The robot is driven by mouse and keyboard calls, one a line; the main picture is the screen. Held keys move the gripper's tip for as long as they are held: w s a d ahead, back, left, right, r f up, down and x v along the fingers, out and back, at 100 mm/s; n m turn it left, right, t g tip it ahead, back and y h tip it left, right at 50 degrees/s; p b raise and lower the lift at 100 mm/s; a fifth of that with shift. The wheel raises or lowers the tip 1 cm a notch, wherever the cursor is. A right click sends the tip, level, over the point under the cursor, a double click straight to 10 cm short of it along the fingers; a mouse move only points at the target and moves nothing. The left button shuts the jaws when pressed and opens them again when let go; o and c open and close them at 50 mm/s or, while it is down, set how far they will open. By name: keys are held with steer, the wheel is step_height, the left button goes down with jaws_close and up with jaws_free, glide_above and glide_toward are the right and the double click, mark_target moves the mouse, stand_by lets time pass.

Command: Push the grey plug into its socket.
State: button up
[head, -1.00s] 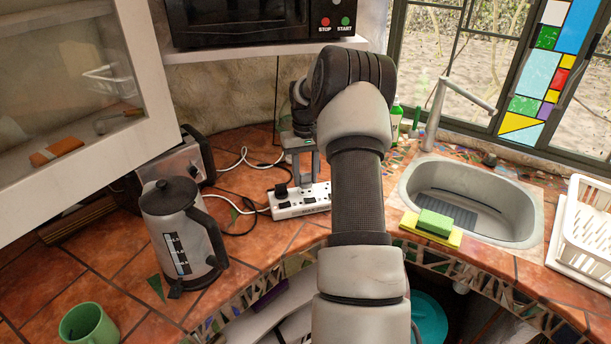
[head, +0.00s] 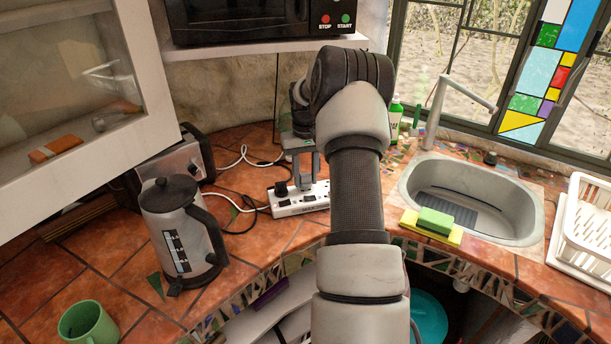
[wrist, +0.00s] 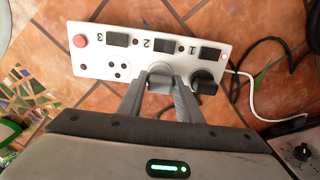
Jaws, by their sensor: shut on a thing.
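The white power strip (head: 318,199) lies on the tiled counter, and it also shows in the wrist view (wrist: 95,62) with switches numbered 1, 2 and 3. My gripper (wrist: 160,84) is shut on the grey plug (wrist: 160,70), fingers pointing down at the strip. The plug is over the socket by switch 2, covering it; I cannot tell how deep it sits. In the head view my gripper (head: 308,180) is at the strip, and the plug is hard to make out. The socket by switch 3 (wrist: 122,69) is empty.
A black plug (wrist: 204,81) sits in the socket by switch 1, right beside my finger. A black cord and a white cord (wrist: 268,117) run off nearby. The kettle (head: 180,232) and toaster (head: 178,168) stand left, the sink (head: 470,197) right.

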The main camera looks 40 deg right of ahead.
mark_target(305, 175)
steer(key=shift+f+b, duration=0.35)
steer(key=shift+f, duration=0.3)
steer(key=o, duration=1.1)
step_height(305, 175, up, 18)
steer(key=shift+f+p, duration=0.25)
steer(key=shift+p, duration=0.15)
steer(key=shift+a, duration=0.1)
